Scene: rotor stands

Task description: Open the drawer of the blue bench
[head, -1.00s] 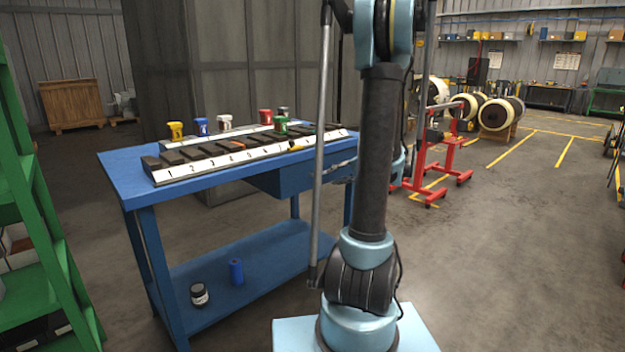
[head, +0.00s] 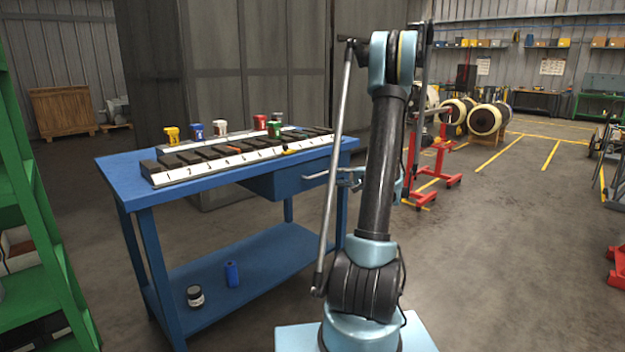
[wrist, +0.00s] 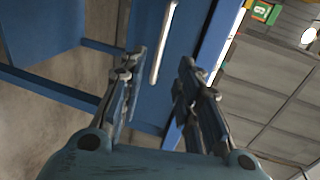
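The blue bench (head: 125,178) stands left of my arm. Its blue drawer (head: 275,187) hangs under the right part of the top and looks closed. A pale bar handle (head: 316,176) is on the drawer front. My gripper (head: 338,179) is at the handle's height, close in front of it, partly behind a thin rod of my arm. In the wrist view my gripper (wrist: 160,80) is open. The handle (wrist: 162,45) lies ahead between the lines of the two fingers, with no visible contact. The drawer front (wrist: 184,35) is behind the handle.
On the bench top are a numbered rack (head: 240,159) with dark blocks and several coloured cups. A green shelf (head: 30,210) stands at left.

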